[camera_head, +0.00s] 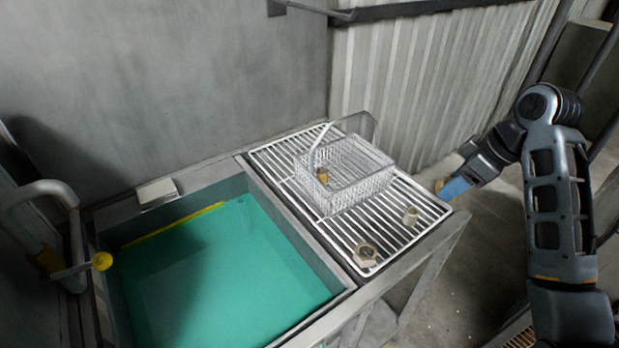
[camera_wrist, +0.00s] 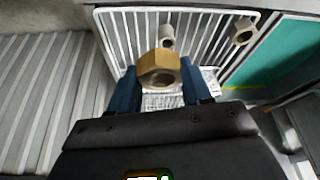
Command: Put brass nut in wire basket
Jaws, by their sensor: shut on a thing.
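The brass nut (camera_wrist: 160,66) is a golden hexagonal nut between the two blue fingers of my gripper (camera_head: 453,188). The fingers are shut on it. In the head view, my gripper is to the right of the rack, past its right edge, and only a sliver of the nut (camera_head: 440,184) shows at the fingertips. The wire basket (camera_head: 362,190) is a pale mesh basket with a raised handle. It stands on the rack, to the left of my gripper and apart from it. In the wrist view, the basket is partly hidden behind the nut and fingers.
A small brass-coloured piece (camera_head: 322,175) shows at the basket's near left. A dull hex nut (camera_head: 366,256) and a pale cylindrical fitting (camera_head: 411,215) lie on the wire rack (camera_head: 330,226). A tank of green liquid (camera_head: 215,270) is left of the rack. A corrugated wall (camera_head: 430,80) stands behind.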

